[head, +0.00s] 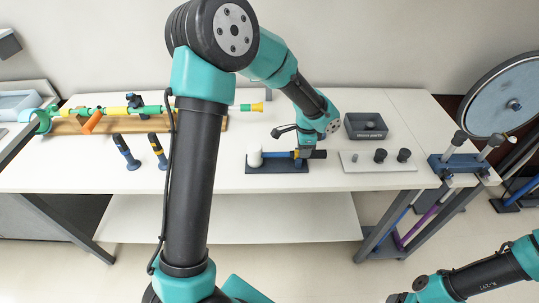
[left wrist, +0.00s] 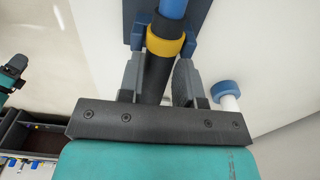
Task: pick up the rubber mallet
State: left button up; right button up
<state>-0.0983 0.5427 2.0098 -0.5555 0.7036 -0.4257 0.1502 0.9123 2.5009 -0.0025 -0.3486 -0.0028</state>
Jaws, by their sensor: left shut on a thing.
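The rubber mallet has a pale head (head: 255,154), a blue shaft (head: 277,154), a yellow ring and a black grip (head: 319,154). It lies across a dark blue holder (head: 277,168) on the white table. My left gripper (head: 303,154) reaches down over the handle from above. In the left wrist view its two fingers (left wrist: 158,82) are shut on the black grip, close to the yellow ring (left wrist: 167,40).
A dark parts bin (head: 366,126) and a pale board (head: 378,162) with several knobs stand right of the mallet. Two upright dark tools (head: 127,152) and a long green-yellow assembly (head: 110,112) are at left. Bare table (head: 225,178) lies left of the holder.

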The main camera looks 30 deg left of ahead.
pick_arm(q)
grip_shut()
jog(key=shift+r, duration=1.25)
jog(key=shift+s+d+r, duration=0.2)
jog(key=shift+s+r, duration=0.15)
jog(key=shift+r, duration=0.25)
jog(key=s+d, duration=0.3)
jog(key=s, duration=0.4)
jog(key=s+d+r, duration=0.1)
jog(key=s+d, duration=0.2)
jog(key=s, duration=0.4)
jog(key=shift+r, duration=0.15)
jog(key=shift+w+d, duration=0.1)
